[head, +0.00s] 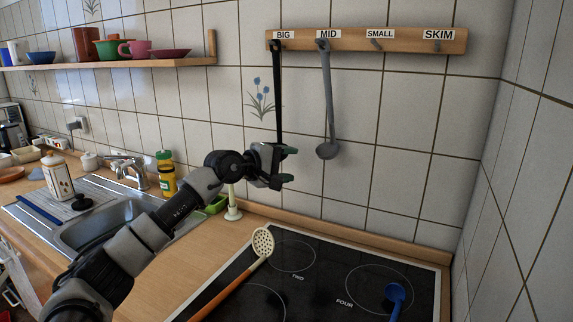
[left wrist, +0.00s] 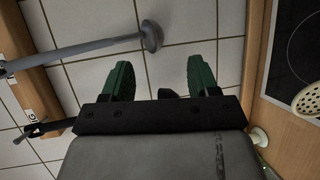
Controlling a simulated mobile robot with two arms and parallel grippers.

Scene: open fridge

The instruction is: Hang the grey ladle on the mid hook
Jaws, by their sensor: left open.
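The grey ladle (head: 327,100) hangs from the hook under the MID label (head: 328,34), bowl down against the tiled wall. My left gripper (head: 288,165) is open and empty, left of the ladle's bowl and apart from it. In the left wrist view the ladle (left wrist: 95,46) runs in from the left, its bowl beyond the open fingers (left wrist: 160,75). The wooden hook rail (head: 400,40) also carries BIG, SMALL and SKIM labels. My right gripper is not in view.
A black utensil (head: 277,90) hangs on the BIG hook, its lower end hidden behind my left gripper. The SMALL and SKIM hooks are empty. A cream slotted skimmer (head: 263,242) and a blue utensil (head: 395,293) lie on the stovetop (head: 325,262). A sink (head: 105,228) is left.

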